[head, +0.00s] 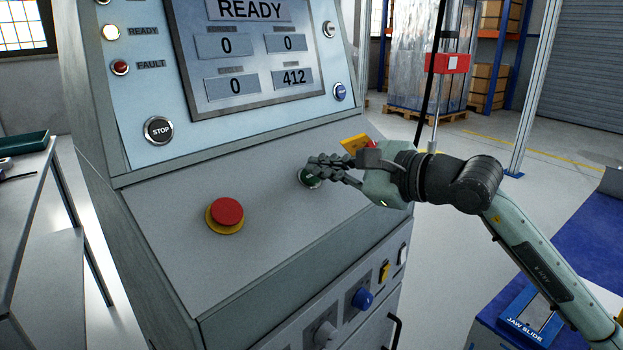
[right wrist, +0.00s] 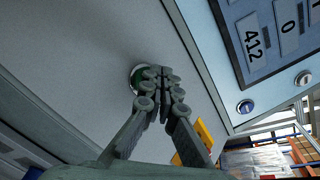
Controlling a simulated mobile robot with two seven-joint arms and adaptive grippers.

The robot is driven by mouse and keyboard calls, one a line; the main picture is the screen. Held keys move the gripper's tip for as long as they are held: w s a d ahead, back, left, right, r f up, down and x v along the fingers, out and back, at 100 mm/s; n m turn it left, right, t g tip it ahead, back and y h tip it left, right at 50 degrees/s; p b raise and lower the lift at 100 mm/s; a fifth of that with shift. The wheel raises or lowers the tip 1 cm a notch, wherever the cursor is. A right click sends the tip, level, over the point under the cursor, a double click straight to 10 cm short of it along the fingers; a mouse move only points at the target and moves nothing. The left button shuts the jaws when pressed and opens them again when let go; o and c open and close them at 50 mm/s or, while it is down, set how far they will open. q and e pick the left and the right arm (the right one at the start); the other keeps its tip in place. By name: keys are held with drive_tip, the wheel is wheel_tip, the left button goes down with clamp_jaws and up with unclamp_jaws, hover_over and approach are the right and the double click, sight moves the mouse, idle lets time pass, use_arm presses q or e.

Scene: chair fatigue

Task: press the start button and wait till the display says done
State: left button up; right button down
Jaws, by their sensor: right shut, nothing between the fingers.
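The green start button (head: 310,179) is on the sloped panel of the grey console, partly hidden behind my right gripper (head: 316,168). The button also shows in the right wrist view (right wrist: 138,74), just beyond the fingertips. My right gripper is shut and empty, with its fingertips (right wrist: 163,74) over the edge of the button. I cannot tell whether they touch it. The display (head: 250,50) reads READY, with fields showing 0, 0, 0 and 412. My left gripper is not in view.
A red emergency button (head: 228,212) with a yellow collar sits left on the same panel. A STOP button (head: 158,130) is on the upright face. A yellow piece (head: 354,144) is just behind my right gripper. A side table (head: 30,215) stands at the left.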

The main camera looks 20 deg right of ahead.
drive_tip(key=shift+w+a+f+b, duration=0.1)
drive_tip(key=shift+w+f+b, duration=0.1)
drive_tip(key=shift+f+b, duration=0.2)
idle(0.7)
idle(0.3)
drive_tip(key=shift+s+d+r, duration=0.2)
drive_tip(key=shift+s+r, duration=0.2)
drive_tip(key=shift+r, duration=0.25)
drive_tip(key=r, duration=0.1)
drive_tip(key=s+d+r+p, duration=0.1)
drive_tip(key=r, duration=0.1)
drive_tip(key=s+r, duration=0.1)
drive_tip(key=shift+s+d+r, duration=0.15)
drive_tip(key=shift+d, duration=0.1)
idle(0.6)
